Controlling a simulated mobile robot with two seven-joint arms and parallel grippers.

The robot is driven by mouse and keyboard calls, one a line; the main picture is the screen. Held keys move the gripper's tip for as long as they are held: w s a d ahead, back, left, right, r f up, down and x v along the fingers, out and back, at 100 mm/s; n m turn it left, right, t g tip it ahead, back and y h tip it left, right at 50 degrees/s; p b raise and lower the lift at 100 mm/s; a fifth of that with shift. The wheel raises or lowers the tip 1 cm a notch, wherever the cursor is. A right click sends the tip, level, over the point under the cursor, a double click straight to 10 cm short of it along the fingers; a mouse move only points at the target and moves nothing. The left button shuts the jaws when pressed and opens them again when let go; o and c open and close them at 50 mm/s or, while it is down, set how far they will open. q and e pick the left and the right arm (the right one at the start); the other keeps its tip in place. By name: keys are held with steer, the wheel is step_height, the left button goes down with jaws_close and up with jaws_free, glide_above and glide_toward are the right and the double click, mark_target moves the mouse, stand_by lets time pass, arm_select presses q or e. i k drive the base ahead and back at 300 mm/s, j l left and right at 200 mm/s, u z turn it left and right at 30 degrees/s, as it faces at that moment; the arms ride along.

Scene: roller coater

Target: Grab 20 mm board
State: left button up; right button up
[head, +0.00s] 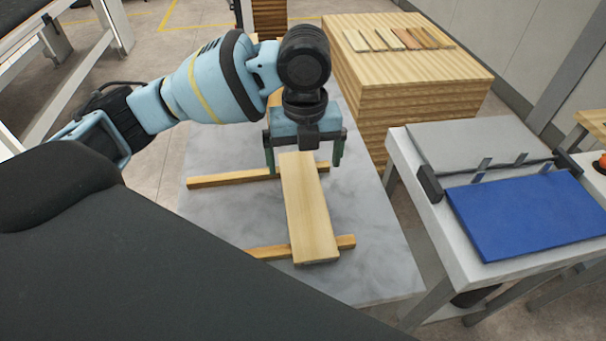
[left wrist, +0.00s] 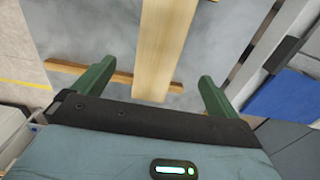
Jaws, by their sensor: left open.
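A pale wooden board (head: 308,215) lies across two thin wooden strips on a grey marbled table in the head view. It also shows in the left wrist view (left wrist: 163,45), running away between the fingers. My left gripper (head: 304,165) is open above the far end of the board, with one green finger on each side of it. In the left wrist view both green fingers of the gripper (left wrist: 155,85) are spread wider than the board, with a gap on both sides. My right gripper is not in view.
The wooden strips (head: 225,180) rest on the grey table (head: 375,255). A tall wood stack (head: 410,80) with several small samples on top stands behind it at right. A bench with a blue panel (head: 525,212) stands at right.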

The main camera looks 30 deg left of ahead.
mark_target(275, 98)
steer(key=u, duration=1.05)
